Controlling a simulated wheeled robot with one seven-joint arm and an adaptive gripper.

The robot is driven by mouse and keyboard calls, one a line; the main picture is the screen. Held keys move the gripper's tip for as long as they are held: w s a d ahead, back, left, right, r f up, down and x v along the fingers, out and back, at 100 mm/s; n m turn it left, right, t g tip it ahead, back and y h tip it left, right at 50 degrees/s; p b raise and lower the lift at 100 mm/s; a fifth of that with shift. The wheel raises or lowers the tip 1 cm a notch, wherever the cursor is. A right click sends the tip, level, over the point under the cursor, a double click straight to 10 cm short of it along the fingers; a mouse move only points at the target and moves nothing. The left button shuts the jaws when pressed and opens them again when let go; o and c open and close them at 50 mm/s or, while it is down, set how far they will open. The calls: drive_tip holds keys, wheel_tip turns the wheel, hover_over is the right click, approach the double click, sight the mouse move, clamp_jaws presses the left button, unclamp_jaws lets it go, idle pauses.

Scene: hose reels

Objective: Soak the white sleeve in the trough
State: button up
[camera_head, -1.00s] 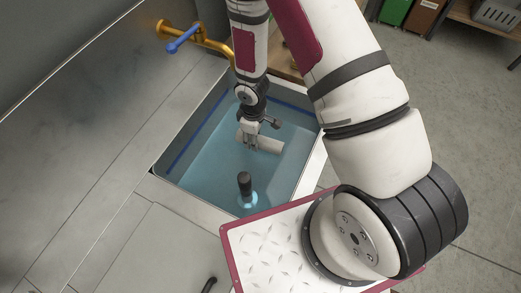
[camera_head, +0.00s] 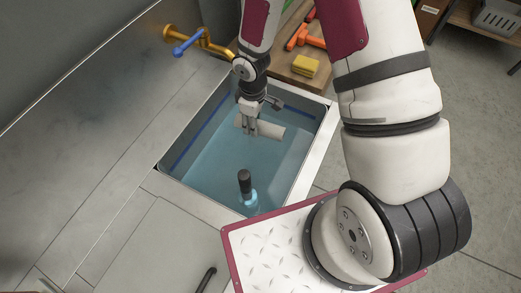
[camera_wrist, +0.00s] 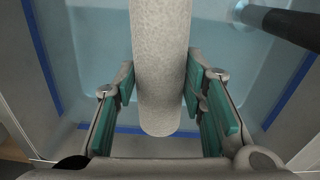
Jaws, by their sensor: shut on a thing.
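The white sleeve (camera_head: 271,133) is a pale, off-white tube held lengthwise across my gripper (camera_head: 249,129). In the wrist view the sleeve (camera_wrist: 160,65) lies between the green-padded fingers of my gripper (camera_wrist: 160,95), which are shut on it. Its near end sticks out past the fingers. The trough (camera_head: 312,158) is a sunken grey basin with blue water (camera_head: 213,160) and a blue line along its inner wall. The sleeve is over or in the trough's far half. I cannot tell whether it touches the water.
A black-topped upright pipe (camera_head: 245,183) stands in the trough's near part. A brass tap (camera_head: 205,40) with a blue handle (camera_head: 188,45) is at the back left. A yellow sponge (camera_head: 305,66) and an orange tool (camera_head: 306,38) lie on a wooden top behind the trough.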

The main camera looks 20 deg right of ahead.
drive_tip(key=shift+r+p, duration=0.7)
drive_tip(key=shift+r, duration=1.85)
